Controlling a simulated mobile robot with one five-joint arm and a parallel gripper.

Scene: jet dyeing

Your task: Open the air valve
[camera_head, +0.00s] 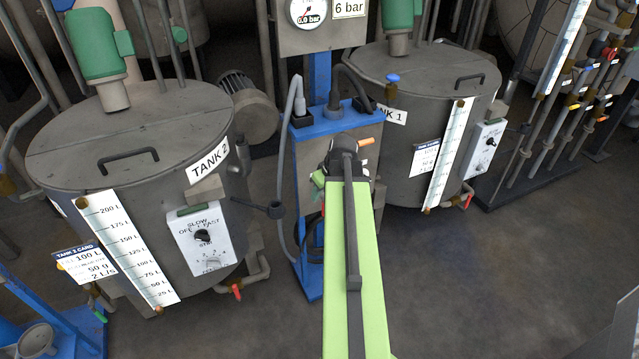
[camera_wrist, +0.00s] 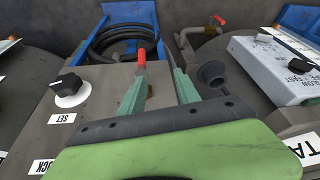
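In the wrist view a lever with a red grip (camera_wrist: 141,62) stands beside a grey panel with a black-and-white knob. This may be the air valve handle; no label on it can be read. My gripper (camera_wrist: 160,78) has two teal fingers apart, with the lever close to the left finger. Whether they touch I cannot tell. In the head view my green arm hides most of my gripper (camera_head: 319,179), in front of the blue stand. An orange-red tip (camera_head: 365,141) shows just right of the arm's end. The gauge (camera_head: 308,13) above reads 0.0 bar.
Tank 2 (camera_head: 130,130) with its control box (camera_head: 205,238) stands left, Tank 1 (camera_head: 425,85) right. The blue stand (camera_head: 338,123) carries cables between them. A coiled black hose (camera_wrist: 110,42) lies in a blue frame ahead. Floor at right front is clear.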

